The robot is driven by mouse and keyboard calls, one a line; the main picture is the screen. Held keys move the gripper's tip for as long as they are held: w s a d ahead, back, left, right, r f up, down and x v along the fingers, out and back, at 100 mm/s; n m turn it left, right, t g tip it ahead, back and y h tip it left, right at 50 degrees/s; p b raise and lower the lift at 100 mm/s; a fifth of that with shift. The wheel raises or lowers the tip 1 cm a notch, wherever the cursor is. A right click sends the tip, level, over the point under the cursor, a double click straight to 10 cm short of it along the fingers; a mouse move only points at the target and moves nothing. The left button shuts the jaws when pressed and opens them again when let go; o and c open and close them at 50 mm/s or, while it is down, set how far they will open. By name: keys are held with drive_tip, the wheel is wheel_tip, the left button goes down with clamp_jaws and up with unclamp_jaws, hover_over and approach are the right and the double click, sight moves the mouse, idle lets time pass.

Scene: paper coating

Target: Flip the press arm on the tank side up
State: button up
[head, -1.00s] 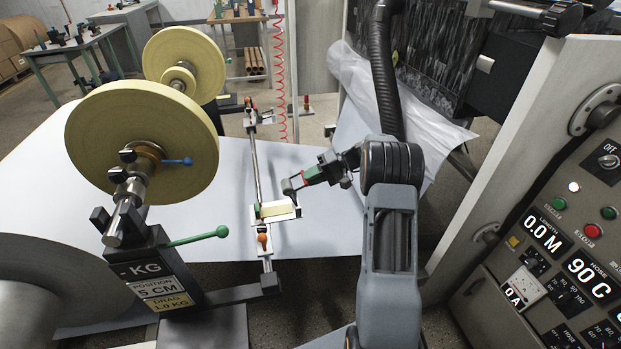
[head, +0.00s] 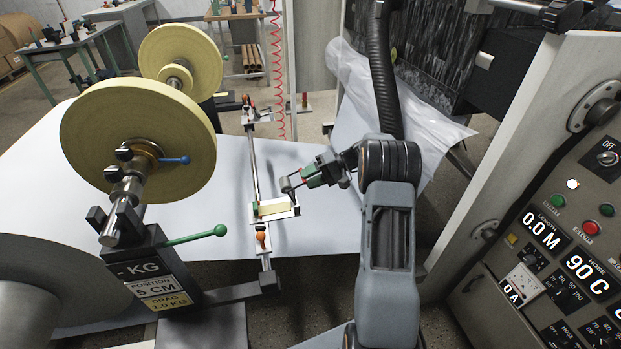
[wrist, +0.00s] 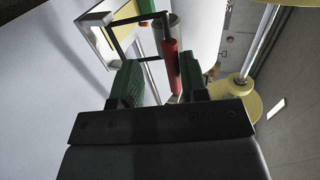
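The press arm is a thin dark frame (wrist: 137,20) with a red handle (wrist: 171,65); in the head view its dark end (head: 287,184) rises above a small white tray with a pale yellow strip (head: 285,213). My gripper (head: 300,178) is at the handle, right of and above the tray. In the wrist view my green fingers (wrist: 159,66) are on either side of the red handle, with a visible gap on the left. The gripper looks open around the handle. Whether the right finger touches it is hard to tell.
A metal rail (head: 254,165) carries the tray, with an orange knob (head: 261,232) in front. Large yellow rolls (head: 138,140) and a green-knobbed lever (head: 221,230) stand left. White paper (head: 320,235) spreads below. A control panel (head: 560,230) stands right.

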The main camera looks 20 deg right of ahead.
drive_tip(key=shift+r, duration=0.15)
drive_tip(key=s+a+r+p, duration=0.1)
drive_tip(key=s+a+r, duration=0.1)
drive_tip(key=s+r, duration=1)
drive_tip(key=shift+s+r+p, duration=0.3)
drive_tip(key=shift+s+r, duration=0.1)
drive_tip(key=shift+s, duration=0.55)
